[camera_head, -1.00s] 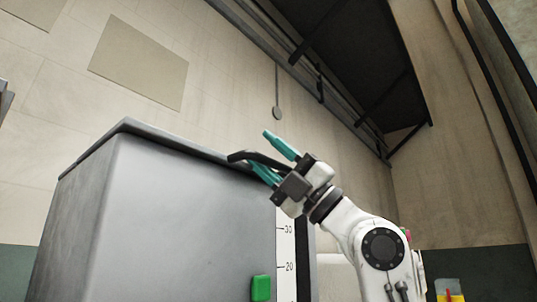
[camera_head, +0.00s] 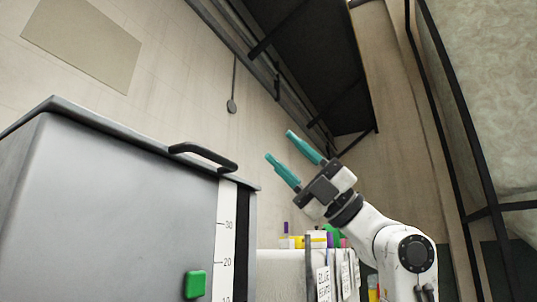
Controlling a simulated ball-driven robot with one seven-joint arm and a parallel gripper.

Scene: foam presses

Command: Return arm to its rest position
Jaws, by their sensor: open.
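My gripper (camera_head: 296,161) is raised in the middle of the head view, with its two teal fingers spread apart and nothing between them. It is at the end of my white arm, which comes up from the lower right. The fingers point up and to the left. In the picture they are to the right of the black handle (camera_head: 203,154) on the grey metal box (camera_head: 110,215) and apart from it.
The grey box fills the lower left, with a green button (camera_head: 195,284) and a white number scale (camera_head: 226,235) on it. Labelled bins (camera_head: 323,277) with coloured items stand behind my arm. A dark-framed structure (camera_head: 310,60) is overhead. A pull cord (camera_head: 232,105) hangs at the wall.

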